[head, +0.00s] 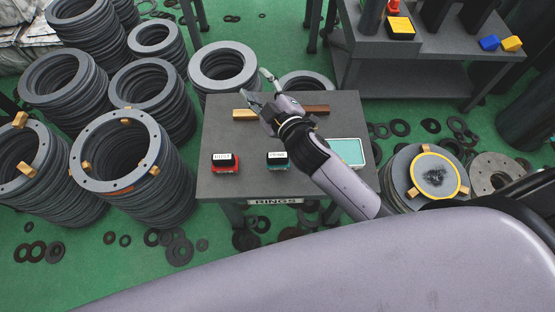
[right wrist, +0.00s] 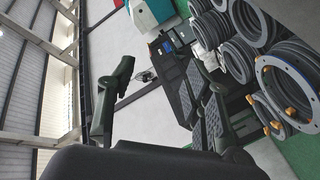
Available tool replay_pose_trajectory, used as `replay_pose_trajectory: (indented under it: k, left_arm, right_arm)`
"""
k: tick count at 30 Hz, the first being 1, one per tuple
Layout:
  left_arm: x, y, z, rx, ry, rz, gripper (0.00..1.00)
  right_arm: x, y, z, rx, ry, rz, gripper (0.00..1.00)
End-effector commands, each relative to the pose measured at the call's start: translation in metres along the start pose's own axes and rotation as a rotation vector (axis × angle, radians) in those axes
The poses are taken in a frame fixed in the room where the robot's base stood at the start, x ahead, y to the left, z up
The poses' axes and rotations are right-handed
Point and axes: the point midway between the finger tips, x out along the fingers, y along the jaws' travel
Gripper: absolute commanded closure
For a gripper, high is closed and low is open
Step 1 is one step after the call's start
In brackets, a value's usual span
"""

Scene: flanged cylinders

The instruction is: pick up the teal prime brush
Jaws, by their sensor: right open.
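The teal prime brush (head: 277,161) appears to be the small block with a teal base, black body and white label on the grey table (head: 240,188). It sits near the table's front middle, just left of my right forearm. My right gripper (head: 258,87) is open and empty above the table's far edge, beyond the brush and apart from it. In the right wrist view the open fingers (right wrist: 160,100) point off across the hall, and the brush is not seen there. My left gripper is in neither view.
A similar red block (head: 225,163) sits left of the teal one. A teal-lined tray (head: 347,152) lies at the table's right. Wooden bars (head: 243,115) lie at the back, partly behind my arm. Ring stacks (head: 120,150) crowd the left; a stack with a yellow ring (head: 415,179) stands right.

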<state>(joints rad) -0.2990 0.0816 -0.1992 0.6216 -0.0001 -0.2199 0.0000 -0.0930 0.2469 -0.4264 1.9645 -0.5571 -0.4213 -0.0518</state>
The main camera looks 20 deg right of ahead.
Motion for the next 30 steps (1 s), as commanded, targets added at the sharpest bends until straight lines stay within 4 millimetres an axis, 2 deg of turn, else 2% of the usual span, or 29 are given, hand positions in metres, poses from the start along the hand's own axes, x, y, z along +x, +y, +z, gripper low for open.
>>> replay_pose_trajectory:
  k: [1, 3, 6, 9, 12, 14, 16, 18, 20, 23, 24, 27, 28, 30]
  left_arm:
    - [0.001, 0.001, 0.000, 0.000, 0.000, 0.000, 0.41]
    - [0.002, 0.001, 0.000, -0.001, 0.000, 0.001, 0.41]
    - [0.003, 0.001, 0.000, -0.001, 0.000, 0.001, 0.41]
    - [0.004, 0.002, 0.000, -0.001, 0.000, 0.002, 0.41]
    - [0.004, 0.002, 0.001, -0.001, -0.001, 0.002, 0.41]
    - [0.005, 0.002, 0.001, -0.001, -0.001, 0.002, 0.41]
    - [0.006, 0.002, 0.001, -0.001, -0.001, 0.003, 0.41]
    - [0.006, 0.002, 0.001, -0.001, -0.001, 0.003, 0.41]
    - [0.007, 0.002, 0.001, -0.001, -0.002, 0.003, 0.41]
    - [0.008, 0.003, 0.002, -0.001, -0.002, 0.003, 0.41]
    - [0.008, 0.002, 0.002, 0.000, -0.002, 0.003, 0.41]
    - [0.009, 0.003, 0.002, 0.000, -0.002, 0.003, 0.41]
    - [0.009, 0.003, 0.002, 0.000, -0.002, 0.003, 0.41]
    - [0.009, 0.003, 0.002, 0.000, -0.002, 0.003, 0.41]
  right_arm:
    - [0.009, 0.012, -0.044, -0.106, 0.154, 0.036, 0.54]
    - [0.010, 0.018, -0.102, -0.259, 0.367, 0.072, 0.54]
    - [-0.006, 0.009, -0.175, -0.491, 0.666, 0.102, 0.54]
    - [-0.034, -0.018, -0.224, -0.736, 0.951, 0.099, 0.54]
    - [-0.065, -0.056, -0.245, -0.998, 1.217, 0.061, 0.54]
    - [-0.081, -0.080, -0.242, -1.161, 1.365, 0.015, 0.54]
    - [-0.096, -0.105, -0.225, -1.355, 1.521, -0.062, 0.54]
    - [-0.105, -0.124, -0.196, -1.554, 1.658, -0.166, 0.54]
    - [-0.108, -0.132, -0.164, -1.725, 1.755, -0.280, 0.54]
    - [-0.104, -0.128, -0.101, -2.000, 1.865, -0.526, 0.54]
    - [-0.100, -0.119, -0.076, -2.098, 1.887, -0.636, 0.54]
    - [-0.090, -0.089, -0.024, -2.295, 1.895, -0.911, 0.54]
    - [-0.087, -0.079, -0.013, 2.308, -1.860, 0.973, 0.54]
    - [-0.083, -0.057, 0.009, 2.247, -1.729, 1.059, 0.54]
